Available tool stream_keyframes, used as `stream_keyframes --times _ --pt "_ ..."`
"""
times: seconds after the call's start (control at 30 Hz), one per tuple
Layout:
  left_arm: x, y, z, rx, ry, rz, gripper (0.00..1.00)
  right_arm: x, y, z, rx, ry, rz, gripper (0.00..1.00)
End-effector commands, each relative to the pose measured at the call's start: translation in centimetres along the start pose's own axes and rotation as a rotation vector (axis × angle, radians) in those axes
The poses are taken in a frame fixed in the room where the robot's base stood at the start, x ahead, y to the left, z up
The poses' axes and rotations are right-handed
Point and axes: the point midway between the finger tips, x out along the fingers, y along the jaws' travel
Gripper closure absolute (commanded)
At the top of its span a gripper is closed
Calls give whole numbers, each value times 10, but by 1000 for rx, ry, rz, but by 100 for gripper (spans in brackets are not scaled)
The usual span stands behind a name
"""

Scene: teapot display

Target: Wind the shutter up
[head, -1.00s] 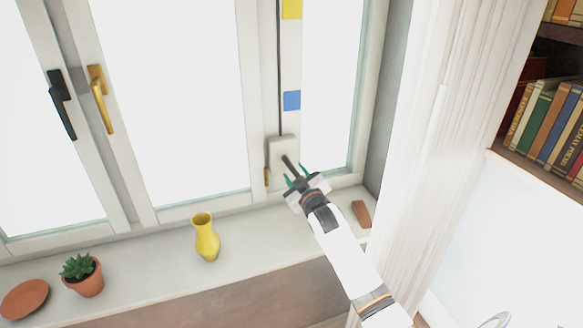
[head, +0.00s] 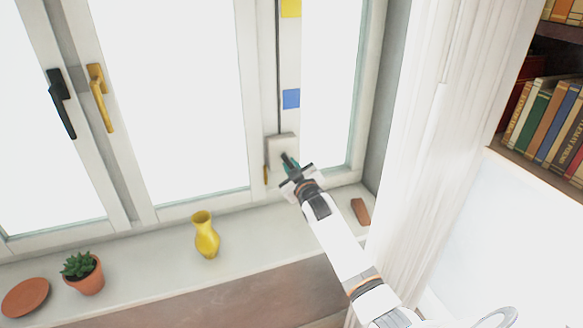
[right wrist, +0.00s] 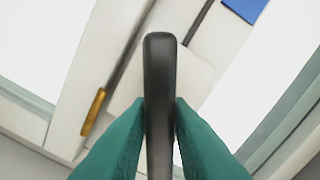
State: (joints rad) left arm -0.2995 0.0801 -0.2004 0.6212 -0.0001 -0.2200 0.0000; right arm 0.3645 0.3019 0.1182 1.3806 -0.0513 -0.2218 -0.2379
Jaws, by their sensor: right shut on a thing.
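The shutter winder is a pale box (head: 275,148) on the window frame, with a dark strap (head: 278,80) running up from it. A dark crank handle (right wrist: 160,85) sticks out from the box towards me. My right gripper (head: 291,164) is at the box, and its green fingers are shut on the crank handle, one on each side, in the right wrist view (right wrist: 160,125). The handle's far end at the box is hidden behind its own tip. No lowered shutter shows over the bright panes. My left gripper is not in view.
The sill holds a yellow vase (head: 206,236), a potted succulent (head: 84,272), a terracotta saucer (head: 25,298) and a small brown block (head: 361,211). A white curtain (head: 430,130) hangs right of the window. A brass window handle (right wrist: 93,112) is close left of the box.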

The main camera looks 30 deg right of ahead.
Motion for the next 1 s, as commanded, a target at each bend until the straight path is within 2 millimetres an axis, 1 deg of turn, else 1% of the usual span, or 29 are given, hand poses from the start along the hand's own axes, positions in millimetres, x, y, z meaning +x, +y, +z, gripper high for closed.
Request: stream_keyframes --times 0.17,0.37,0.57,1.0 --pt "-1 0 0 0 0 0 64 0 0 0 20 1 1 100" --pt "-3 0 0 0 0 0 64 0 1 1 102 0 0 100" --pt "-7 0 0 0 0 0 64 0 1 1 256 1 -1 100" --pt "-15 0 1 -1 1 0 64 0 2 1 674 1 -1 100"
